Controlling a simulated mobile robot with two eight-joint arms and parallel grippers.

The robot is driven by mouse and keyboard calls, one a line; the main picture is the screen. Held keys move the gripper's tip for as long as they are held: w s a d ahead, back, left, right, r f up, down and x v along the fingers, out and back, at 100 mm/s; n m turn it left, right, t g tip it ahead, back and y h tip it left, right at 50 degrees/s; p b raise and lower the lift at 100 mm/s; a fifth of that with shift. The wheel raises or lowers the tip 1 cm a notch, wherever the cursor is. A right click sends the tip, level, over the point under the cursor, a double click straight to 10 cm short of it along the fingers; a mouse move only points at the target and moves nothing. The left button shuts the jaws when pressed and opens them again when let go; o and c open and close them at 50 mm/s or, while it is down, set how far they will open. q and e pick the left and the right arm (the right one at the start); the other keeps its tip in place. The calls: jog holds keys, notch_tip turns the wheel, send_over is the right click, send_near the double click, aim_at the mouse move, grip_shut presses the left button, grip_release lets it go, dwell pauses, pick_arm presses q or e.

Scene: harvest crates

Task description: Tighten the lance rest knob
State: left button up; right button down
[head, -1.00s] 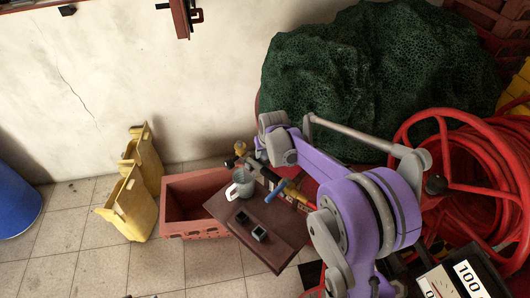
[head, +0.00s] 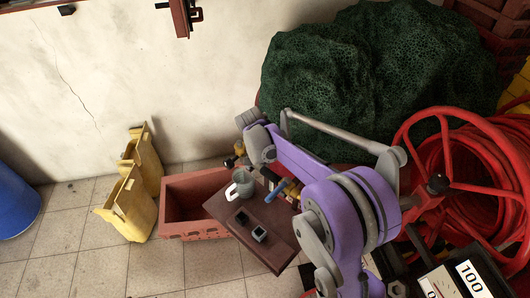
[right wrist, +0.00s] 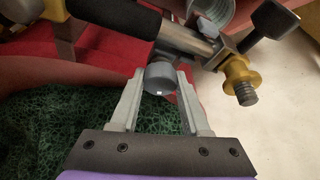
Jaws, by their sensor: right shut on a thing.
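A short grey cylindrical knob (right wrist: 160,75) with a small white mark sits between the two grey fingers of my right gripper (right wrist: 161,84) in the right wrist view. The fingers are shut on its sides. Beside it a metal lance tube (right wrist: 186,38) runs across the view, with a brass threaded fitting (right wrist: 240,78) to the right. In the head view my purple right arm reaches in from the right over the brown board; its fingertips and the knob cannot be made out there. My left gripper is not in view.
A green net heap (head: 375,75) and red hose reel (head: 480,165) crowd the back and right.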

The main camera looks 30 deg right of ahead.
jog(key=m+g, duration=0.1)
jog(key=m, duration=0.1)
jog(key=m+g+h, duration=0.1)
jog(key=m, duration=0.2)
jog(key=shift+w+r+m, duration=0.1)
jog(key=shift+m, duration=0.2)
jog(key=m+g+p, duration=0.1)
jog(key=m, duration=0.3)
jog(key=shift+m+g, duration=0.3)
jog(key=shift+g, duration=0.1)
jog(key=shift+c, duration=1.9)
grip_release()
jog(key=s+v, duration=0.1)
jog(key=v, duration=0.9)
jog(key=shift+w+r+p, duration=0.3)
jog(key=shift+w+r, duration=0.1)
jog(key=shift+w, duration=0.1)
